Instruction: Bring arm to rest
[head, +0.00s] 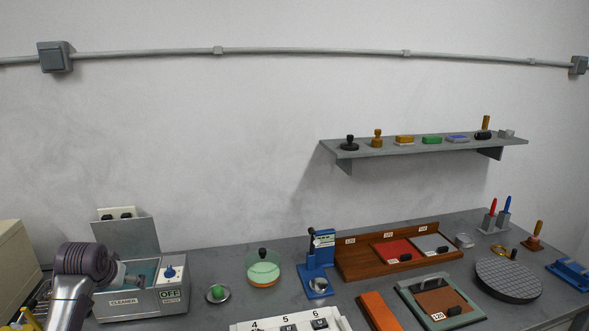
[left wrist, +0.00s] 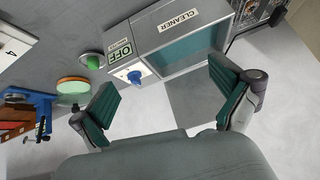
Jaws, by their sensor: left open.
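My left arm (head: 82,262) comes in at the lower left of the head view, beside the grey box labelled CLEANER (head: 125,302). In the left wrist view, my left gripper (left wrist: 165,100) has its two green-padded fingers spread wide, with nothing between them. The cleaner box (left wrist: 185,30) with its open teal basin lies beyond the fingers in that view. In the head view my arm covers part of the box's left side, and the fingertips are hard to make out. My right gripper is in neither view.
The cleaner's lid (head: 126,236) stands raised. A green-topped round dish (head: 263,270), a blue press (head: 318,265) and a wooden tray (head: 360,265) stand to the right on the bench. A wall shelf (head: 420,148) holds several stamps and blocks. The air above the bench is clear.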

